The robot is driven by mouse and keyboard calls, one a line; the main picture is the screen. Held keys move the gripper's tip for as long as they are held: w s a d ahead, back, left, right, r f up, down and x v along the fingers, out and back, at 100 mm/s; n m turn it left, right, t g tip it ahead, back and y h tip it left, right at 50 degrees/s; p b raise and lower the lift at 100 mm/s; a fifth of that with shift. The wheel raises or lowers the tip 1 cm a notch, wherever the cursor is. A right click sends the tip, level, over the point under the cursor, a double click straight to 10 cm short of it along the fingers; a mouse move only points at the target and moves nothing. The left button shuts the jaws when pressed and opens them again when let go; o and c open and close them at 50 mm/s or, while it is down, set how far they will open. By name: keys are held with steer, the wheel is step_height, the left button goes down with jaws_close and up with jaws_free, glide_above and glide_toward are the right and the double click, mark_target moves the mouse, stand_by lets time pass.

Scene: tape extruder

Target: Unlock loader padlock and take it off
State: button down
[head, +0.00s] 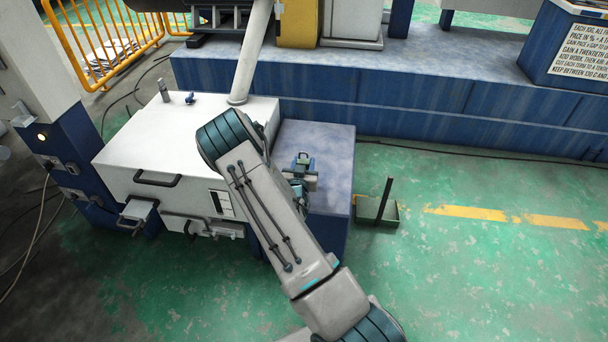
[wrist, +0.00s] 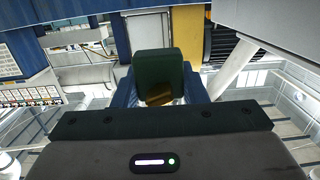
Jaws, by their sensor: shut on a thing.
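My gripper (head: 303,172) is above the blue block beside the white machine box (head: 190,140), partly behind my own arm. In the wrist view, its blue fingers (wrist: 161,88) are shut on a dark green, rounded block-like thing (wrist: 158,65) with a brass-coloured part below it. I cannot tell whether this is a key's head or a padlock body. A small greenish shape shows at the gripper in the head view. The front of the white box has a latch area (head: 215,231), partly behind my arm. No padlock can be made out there for certain.
The blue block (head: 330,150) stands right of the white box. A green tray with an upright dark post (head: 378,212) is on the floor to its right. A long blue machine base (head: 430,100) runs behind. The green floor at right is clear.

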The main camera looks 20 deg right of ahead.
steer(key=shift+d+f, duration=0.15)
steer(key=shift+f, duration=0.15)
steer(key=shift+f+b, duration=1.65)
steer(key=shift+f, duration=1.55)
steer(key=c, duration=0.8)
jaws_free()
steer(key=p+v, duration=0.3)
steer(key=v, duration=1.1)
steer(key=shift+w, duration=0.2)
